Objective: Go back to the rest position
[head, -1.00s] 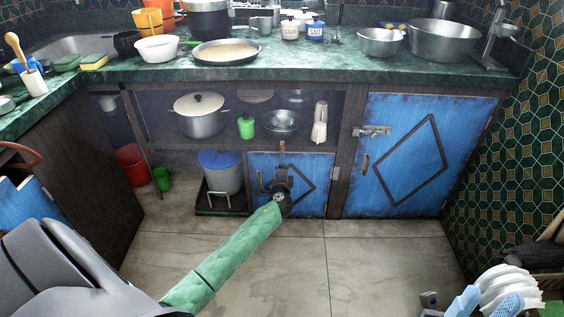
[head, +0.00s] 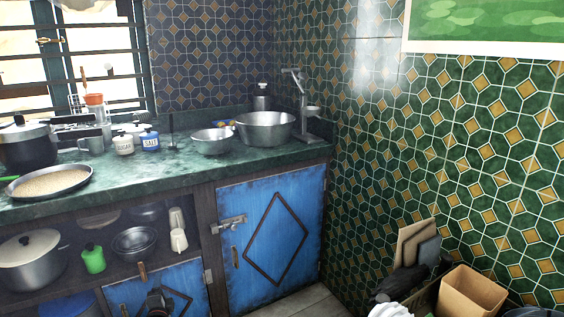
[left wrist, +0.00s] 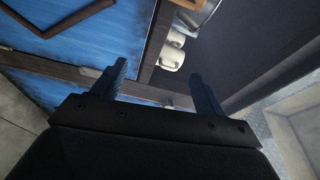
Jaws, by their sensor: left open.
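My left gripper (head: 158,303) shows as a dark shape at the bottom edge of the head view, in front of the small blue cupboard door (head: 192,278). In the left wrist view its two dark fingers (left wrist: 160,76) are spread apart with nothing between them. Beyond them are blue door panels (left wrist: 75,48), brown wooden framing and a pale mug-like item (left wrist: 172,55) on a dark shelf. I cannot tell how far the fingers are from the door. My right gripper is not in view.
A larger blue door (head: 262,275) with a latch is shut at the right. The green counter (head: 180,178) holds a pan, pots and jars. An open shelf holds a lidded pot (head: 30,262). A cardboard box (head: 470,293) stands by the tiled right wall.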

